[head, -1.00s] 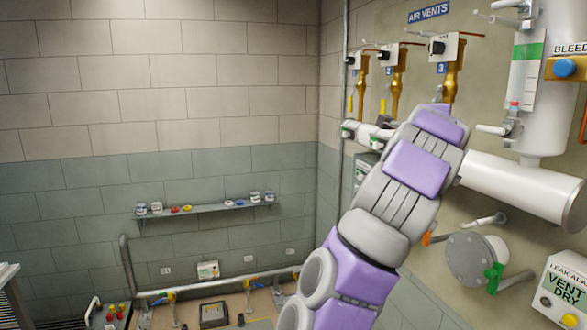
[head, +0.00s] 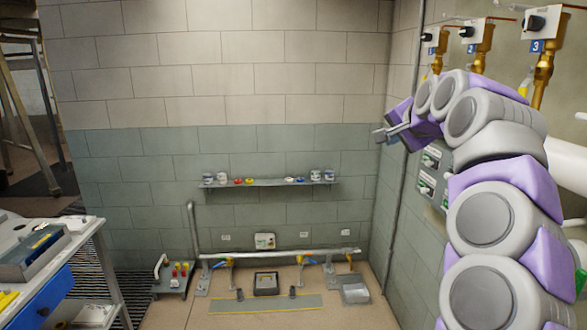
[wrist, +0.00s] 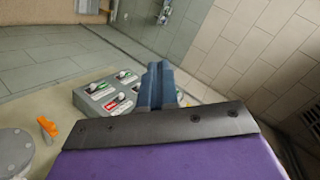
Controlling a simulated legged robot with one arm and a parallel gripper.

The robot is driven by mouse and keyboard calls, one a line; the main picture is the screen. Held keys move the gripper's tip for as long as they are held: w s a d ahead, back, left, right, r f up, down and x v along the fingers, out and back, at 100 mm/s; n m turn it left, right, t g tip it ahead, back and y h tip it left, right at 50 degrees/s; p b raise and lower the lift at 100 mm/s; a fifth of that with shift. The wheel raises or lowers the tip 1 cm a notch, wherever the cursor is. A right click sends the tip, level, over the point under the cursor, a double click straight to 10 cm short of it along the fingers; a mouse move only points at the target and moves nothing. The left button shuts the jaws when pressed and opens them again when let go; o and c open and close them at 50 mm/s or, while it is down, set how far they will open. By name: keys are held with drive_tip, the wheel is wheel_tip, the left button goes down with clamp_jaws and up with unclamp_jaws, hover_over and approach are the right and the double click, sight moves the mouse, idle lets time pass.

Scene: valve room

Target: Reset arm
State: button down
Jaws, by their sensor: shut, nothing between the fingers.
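My arm, purple and grey, rises along the right side of the head view and bends over to the left at its top. My gripper (head: 392,132) is at the arm's end, held up in front of the corner of the room. In the wrist view its two blue-grey fingers (wrist: 157,86) lie together, shut, with nothing between them. Beyond them is a grey control panel (wrist: 95,97) with several switches and labels. Part of this panel also shows beside my arm in the head view (head: 431,176). The gap between gripper and panel is hard to judge.
Valves with brass pipes (head: 544,80) line the right wall, close to my arm. A shelf (head: 270,184) with small cans is on the far wall. A cart (head: 102,270) with a blue drawer stands at left. The middle air space is clear.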

drive_tip(key=s+a+f+n+g+y, duration=0.1)
drive_tip(key=s+a+f+n+g, duration=0.25)
drive_tip(key=s+a+f, duration=0.45)
drive_tip(key=s+a+f+n+g, duration=0.3)
drive_tip(key=s+a+f+n, duration=0.25)
drive_tip(key=s, duration=0.45)
drive_tip(key=s+d+f+g, duration=0.1)
drive_tip(key=s+f+g, duration=0.1)
drive_tip(key=s+f, duration=0.5)
drive_tip(key=s+d+f+n+g+h, duration=0.1)
drive_tip(key=s+d+f+g, duration=0.1)
drive_tip(key=s+f, duration=0.6)
drive_tip(key=s+d+f+g+h, duration=0.1)
drive_tip(key=s+f, duration=0.7)
drive_tip(key=s, duration=0.9)
drive_tip(key=shift+d+f+g, duration=0.25)
drive_tip(key=shift+d+g, duration=0.2)
drive_tip(key=shift+g, duration=0.6)
drive_tip(key=c, duration=1.8)
unclamp_jaws()
